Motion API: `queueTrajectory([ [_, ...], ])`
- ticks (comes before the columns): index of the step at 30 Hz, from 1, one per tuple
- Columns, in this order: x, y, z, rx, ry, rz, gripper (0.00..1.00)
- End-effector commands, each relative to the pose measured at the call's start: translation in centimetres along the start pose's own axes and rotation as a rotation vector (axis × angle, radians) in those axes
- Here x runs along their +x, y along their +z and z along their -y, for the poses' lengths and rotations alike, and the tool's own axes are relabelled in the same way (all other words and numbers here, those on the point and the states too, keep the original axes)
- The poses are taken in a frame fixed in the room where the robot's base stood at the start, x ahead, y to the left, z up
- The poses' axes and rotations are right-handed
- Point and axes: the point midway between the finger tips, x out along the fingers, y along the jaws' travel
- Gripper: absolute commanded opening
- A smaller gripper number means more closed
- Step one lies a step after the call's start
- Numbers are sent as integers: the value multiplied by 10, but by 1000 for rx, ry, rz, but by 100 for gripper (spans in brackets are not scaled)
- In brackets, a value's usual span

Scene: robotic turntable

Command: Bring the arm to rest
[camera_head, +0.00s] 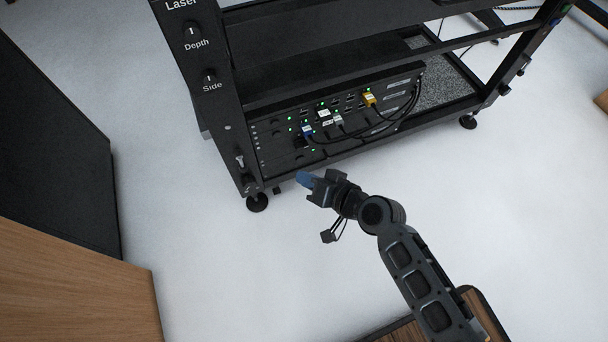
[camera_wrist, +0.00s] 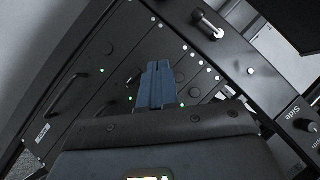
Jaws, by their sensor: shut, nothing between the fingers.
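My gripper (camera_head: 303,179) has blue fingertips and sits at the end of my dark arm, in front of the lower left part of a black rack. In the head view the arm reaches up and left from the bottom right. The wrist view shows the blue fingers (camera_wrist: 157,85) close together with nothing between them. Behind them is a dark panel (camera_wrist: 85,85) with small green lights. I cannot tell the exact gap between fingertips and panel.
The rack (camera_head: 222,95) carries knobs marked Depth and Side. Its lower unit has blue, grey and yellow plugs (camera_head: 370,99) with black cables. A wooden cabinet (camera_head: 75,280) stands at the left. The pale floor (camera_head: 235,270) is clear between cabinet and arm.

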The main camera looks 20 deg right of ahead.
Motion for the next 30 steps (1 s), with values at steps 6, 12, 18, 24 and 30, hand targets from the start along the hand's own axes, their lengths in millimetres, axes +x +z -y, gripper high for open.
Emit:
queueTrajectory([
  [6,0,0,0,0,0,0,0],
  [12,-2,1,-1,-1,3,-1,0],
  [18,-42,23,-13,-44,68,-31,0],
  [24,-125,48,-22,-144,174,-103,0],
  [30,-211,53,-10,-262,251,-178,0],
])
